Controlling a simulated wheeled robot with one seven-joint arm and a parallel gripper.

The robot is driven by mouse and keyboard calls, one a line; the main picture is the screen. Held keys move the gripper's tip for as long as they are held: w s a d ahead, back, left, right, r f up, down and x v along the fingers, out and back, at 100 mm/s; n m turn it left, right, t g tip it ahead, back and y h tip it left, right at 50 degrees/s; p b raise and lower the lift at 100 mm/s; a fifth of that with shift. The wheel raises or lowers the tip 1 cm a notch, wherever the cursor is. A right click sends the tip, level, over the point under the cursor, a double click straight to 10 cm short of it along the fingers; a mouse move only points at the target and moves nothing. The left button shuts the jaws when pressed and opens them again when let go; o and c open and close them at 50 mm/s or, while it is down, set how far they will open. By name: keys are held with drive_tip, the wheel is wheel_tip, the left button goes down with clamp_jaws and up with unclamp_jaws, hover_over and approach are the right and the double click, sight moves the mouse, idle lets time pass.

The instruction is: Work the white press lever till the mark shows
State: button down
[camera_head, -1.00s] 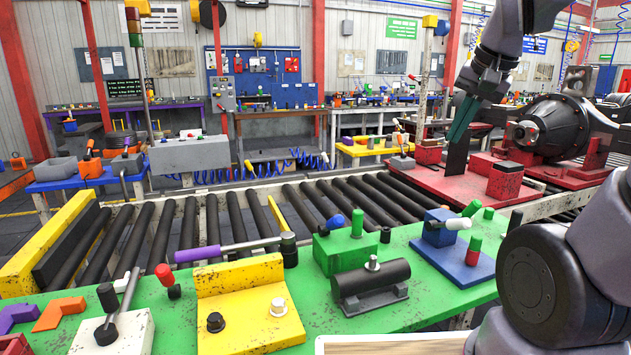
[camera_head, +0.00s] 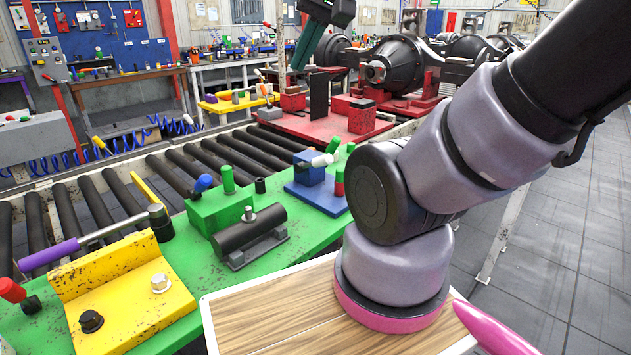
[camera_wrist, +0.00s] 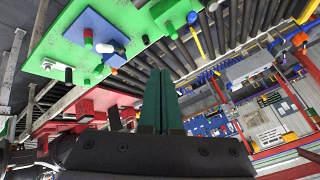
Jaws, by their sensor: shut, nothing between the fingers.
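The white lever (camera_head: 322,160) is a short white handle on a blue block (camera_head: 309,168). The block stands on a blue plate (camera_head: 318,198) on the green bench. The handle lies nearly level, tilted slightly up to the right. A red and green post (camera_head: 339,183) stands beside it; I cannot make out a mark. The blue plate also shows in the wrist view (camera_wrist: 78,28), with a white handle (camera_wrist: 104,48). My gripper (camera_head: 301,64) is shut and empty, in the air beyond the lever and apart from it. Its teal fingers fill the middle of the wrist view (camera_wrist: 162,76).
A green block (camera_head: 222,208) with a blue-tipped lever and a black cylinder (camera_head: 248,232) stand left of the blue plate. A yellow press (camera_head: 130,275) has a purple-handled lever (camera_head: 48,256). Rollers (camera_head: 215,160) run behind the bench (camera_head: 205,285). Red fixtures (camera_head: 362,117) stand beyond.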

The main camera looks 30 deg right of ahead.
drive_tip(key=m+g+h, duration=0.3)
drive_tip(key=m+g, duration=0.4)
drive_tip(key=m, duration=0.1)
hover_over(321, 157)
wheel_tip(321, 157, down, 21)
drive_tip(key=shift+s+a+f, duration=0.15)
drive_tip(key=shift+a+f, duration=0.05)
drive_tip(key=shift+a, duration=0.1)
drive_tip(key=shift+d+f, duration=0.15)
drive_tip(key=shift+f, duration=1.6)
drive_tip(key=shift+d+f, duration=0.15)
drive_tip(key=shift+f, duration=1.6)
